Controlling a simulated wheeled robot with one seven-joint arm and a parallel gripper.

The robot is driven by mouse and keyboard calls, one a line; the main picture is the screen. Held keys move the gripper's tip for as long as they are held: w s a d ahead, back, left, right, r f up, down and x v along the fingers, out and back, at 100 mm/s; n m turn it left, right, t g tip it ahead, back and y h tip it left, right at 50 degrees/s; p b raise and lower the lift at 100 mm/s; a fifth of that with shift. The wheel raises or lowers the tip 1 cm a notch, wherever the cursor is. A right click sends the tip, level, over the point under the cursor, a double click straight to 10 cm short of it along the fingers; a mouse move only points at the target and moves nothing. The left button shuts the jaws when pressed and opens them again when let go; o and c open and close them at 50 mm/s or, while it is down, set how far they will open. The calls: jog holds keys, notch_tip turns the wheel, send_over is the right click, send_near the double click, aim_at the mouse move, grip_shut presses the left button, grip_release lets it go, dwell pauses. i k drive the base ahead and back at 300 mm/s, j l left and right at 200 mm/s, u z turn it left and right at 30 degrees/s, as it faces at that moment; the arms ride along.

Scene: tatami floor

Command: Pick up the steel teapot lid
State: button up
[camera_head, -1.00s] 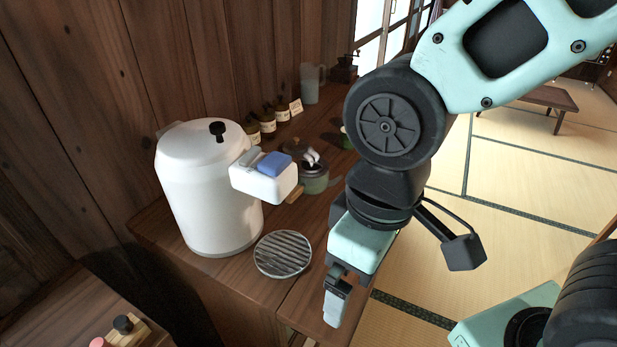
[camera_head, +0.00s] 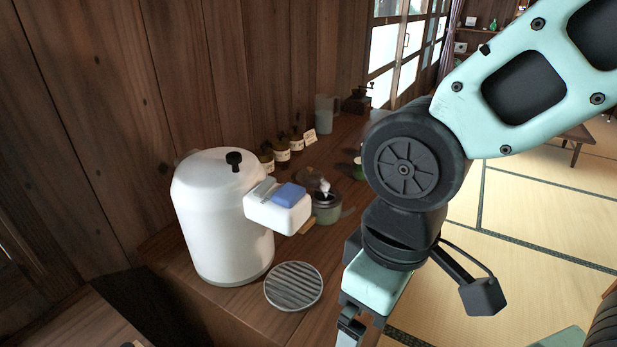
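A small green pot (camera_head: 326,208) with a greyish top stands on the wooden counter, partly behind the spout of a white dispenser. A dark, round, lid-like piece (camera_head: 309,178) shows just behind it. I cannot tell whether either part is the steel teapot lid. My gripper (camera_head: 349,335) points down at the bottom edge of the view, in front of and to the right of the pot, well apart from it. Its fingertips are cut off by the frame, and I cannot tell whether it is open or shut.
The tall white dispenser (camera_head: 220,225) stands left of the pot, with a round slatted drip tray (camera_head: 293,287) before it. Several brown labelled bottles (camera_head: 282,149), a clear pitcher (camera_head: 325,114) and a dark grinder (camera_head: 357,101) line the wall. Tatami floor (camera_head: 530,215) lies open at right.

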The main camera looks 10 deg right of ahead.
aim_at(310, 177)
jog(key=l+u, duration=0.15)
jog(key=u, duration=0.8)
jog(key=l+u, duration=0.3)
jog(key=l, duration=0.2)
jog(key=k+l+u, duration=0.1)
jog(key=l+u, duration=0.2)
jog(key=l, duration=0.15)
jog(key=k+l+u, duration=0.1)
jog(key=l+u, duration=0.25)
jog(key=l, duration=0.15)
jog(key=k+l, duration=0.1)
jog(key=l, duration=0.25)
jog(key=k+l, duration=0.15)
jog(key=l, duration=0.15)
jog(key=k+l, duration=0.1)
jog(key=l, duration=0.25)
jog(key=i, duration=0.5)
